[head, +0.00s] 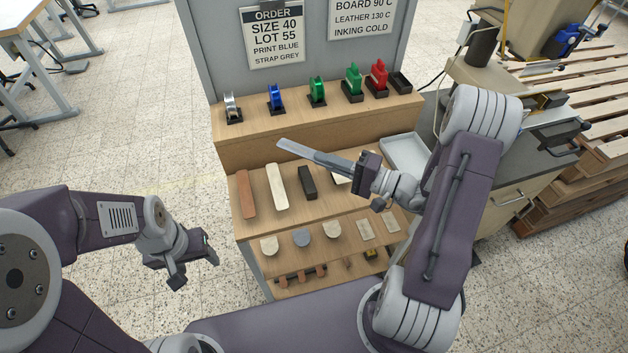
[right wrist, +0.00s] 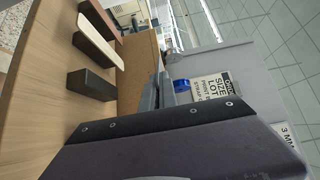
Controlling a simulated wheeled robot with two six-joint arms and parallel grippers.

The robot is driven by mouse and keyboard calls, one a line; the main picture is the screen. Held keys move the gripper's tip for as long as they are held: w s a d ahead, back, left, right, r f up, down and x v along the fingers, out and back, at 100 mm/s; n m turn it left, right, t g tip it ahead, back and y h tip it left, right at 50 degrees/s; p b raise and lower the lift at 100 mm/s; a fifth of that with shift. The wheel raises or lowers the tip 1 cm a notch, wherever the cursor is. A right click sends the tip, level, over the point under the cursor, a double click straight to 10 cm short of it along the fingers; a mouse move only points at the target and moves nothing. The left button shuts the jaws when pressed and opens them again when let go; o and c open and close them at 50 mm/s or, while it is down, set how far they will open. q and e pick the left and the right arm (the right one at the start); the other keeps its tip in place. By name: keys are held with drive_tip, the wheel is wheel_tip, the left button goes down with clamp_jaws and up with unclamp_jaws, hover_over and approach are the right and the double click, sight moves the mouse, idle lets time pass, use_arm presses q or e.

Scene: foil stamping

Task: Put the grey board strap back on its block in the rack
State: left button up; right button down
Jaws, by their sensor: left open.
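The grey board strap (head: 310,154) is a long flat grey strip. My right gripper (head: 361,167) is shut on its right end, and the strap points up-left in the head view, above the rack's upper shelf. Part of it shows as a grey edge in the right wrist view (right wrist: 151,97). A bare dark block (head: 307,182) stands on that shelf beside the cream strap (head: 277,187); it also shows in the right wrist view (right wrist: 91,83). The strap is apart from this block. My left gripper (head: 196,265) is open and empty, left of the rack.
A brown strap (head: 246,195) stands further left on the shelf. A pale piece right of the block is partly hidden by my right gripper. Tape rolls and stamps line the ledge (head: 290,141) behind. A pale tray (head: 404,151) is at right. Lower shelves hold small pieces.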

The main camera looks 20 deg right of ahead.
wheel_tip(320, 180, down, 7)
drive_tip(key=shift+f+b, duration=0.1)
drive_tip(key=shift+b, duration=0.25)
drive_tip(key=shift+w+d+f, duration=0.1)
drive_tip(key=shift+f, duration=0.1)
drive_tip(key=shift+f, duration=0.2)
drive_tip(key=shift+f+b, duration=0.45)
drive_tip(key=shift+b, duration=0.25)
drive_tip(key=shift+r, duration=0.1)
drive_tip(key=c, duration=1.7)
unclamp_jaws()
